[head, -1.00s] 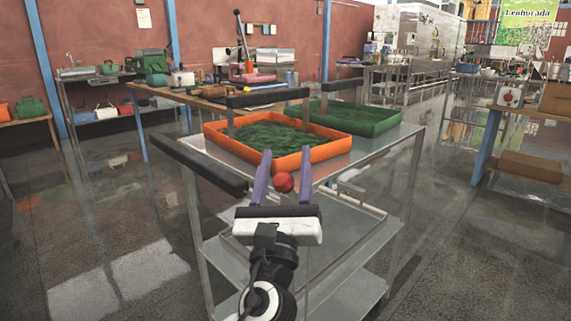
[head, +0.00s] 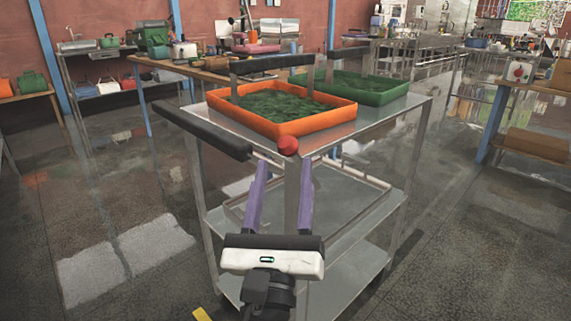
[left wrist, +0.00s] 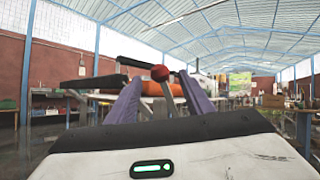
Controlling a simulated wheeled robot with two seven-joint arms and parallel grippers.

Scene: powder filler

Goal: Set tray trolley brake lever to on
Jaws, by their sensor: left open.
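The tray trolley (head: 345,138) is a grey metal cart in the middle of the head view. A red ball knob (head: 288,145) at its near corner appears to top the brake lever. In the left wrist view the knob (left wrist: 160,73) sits on a thin grey stem (left wrist: 169,100), leaning a little. My left gripper (head: 284,164) is open, with two purple fingers pointing at the trolley. The knob appears just beyond and above the fingertips, between them sideways; contact cannot be seen. In the left wrist view the gripper (left wrist: 158,79) is empty. My right gripper is out of view.
An orange tray (head: 292,128) and a green tray (head: 370,92) stand on the trolley top. A black handle bar (head: 203,130) juts out at its left, near my gripper. A workbench (head: 190,68) stands behind. The floor left and right is clear.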

